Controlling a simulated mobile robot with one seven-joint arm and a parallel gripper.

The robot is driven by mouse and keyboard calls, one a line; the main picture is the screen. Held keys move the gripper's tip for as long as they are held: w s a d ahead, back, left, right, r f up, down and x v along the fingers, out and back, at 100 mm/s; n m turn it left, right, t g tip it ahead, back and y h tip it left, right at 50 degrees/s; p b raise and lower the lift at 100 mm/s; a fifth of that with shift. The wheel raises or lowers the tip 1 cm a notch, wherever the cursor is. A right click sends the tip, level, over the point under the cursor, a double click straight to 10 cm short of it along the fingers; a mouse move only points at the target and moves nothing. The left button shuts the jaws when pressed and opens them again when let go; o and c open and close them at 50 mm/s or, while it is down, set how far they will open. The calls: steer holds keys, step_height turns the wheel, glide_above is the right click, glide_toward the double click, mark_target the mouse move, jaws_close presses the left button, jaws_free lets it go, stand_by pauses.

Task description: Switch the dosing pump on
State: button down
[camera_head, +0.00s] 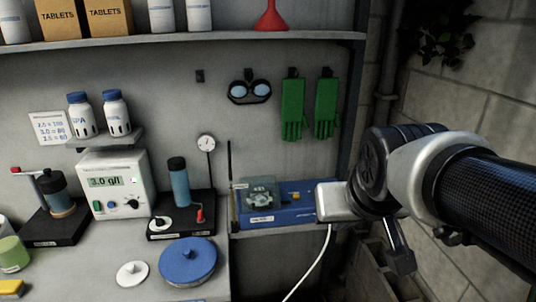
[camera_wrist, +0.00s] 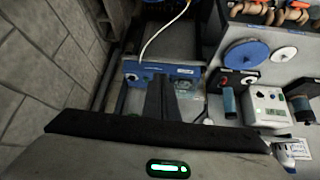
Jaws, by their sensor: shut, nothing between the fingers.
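The dosing pump appears to be the blue box (camera_head: 284,215) on the low shelf at the right end of the bench in the head view. It has a clear cover on its top left and a pale label on its front. In the head view, my wrist hides the box's right end.
A white meter reading 3.0 g/l (camera_head: 118,183) stands on the bench to the left. A blue disc lid (camera_head: 188,262) lies at the front. A pale hose (camera_head: 318,262) hangs below the box. A brick wall (camera_head: 480,110) closes the right side.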

steer(key=w+d+f+t+h+b, duration=0.1)
steer(key=w+d+f+t+b, duration=0.2)
steer(key=w, duration=0.8)
steer(key=w+d+f+t+b, duration=0.25)
steer(key=w+d+f, duration=0.2)
steer(key=w, duration=0.65)
steer(key=w+d+f+t+y+b, duration=0.1)
steer(key=w+f+t+b, duration=0.1)
steer(key=w+f, duration=0.4)
steer(key=w+f+n+t+y+b, duration=0.1)
steer(key=w+f+t+y+b, duration=0.1)
steer(key=w+f+b, duration=0.2)
step_height(320, 180, down, 4)
steer(key=shift+w+d+f, duration=0.1)
steer(key=shift+w+d, duration=0.25)
steer(key=shift+w, duration=0.85)
steer(key=shift+w+t, duration=0.1)
steer(key=shift+t, duration=0.15)
steer(key=w, duration=0.6)
steer(key=w+a, duration=0.1)
steer(key=w, duration=0.3)
steer(key=shift+f, duration=0.4)
step_height(320, 180, down, 3)
steer(key=shift+w+r, duration=0.1)
steer(key=shift+w, duration=0.05)
steer(key=shift+w+f+b, duration=0.1)
steer(key=shift+f+b, duration=0.2)
steer(key=shift+f, duration=0.2)
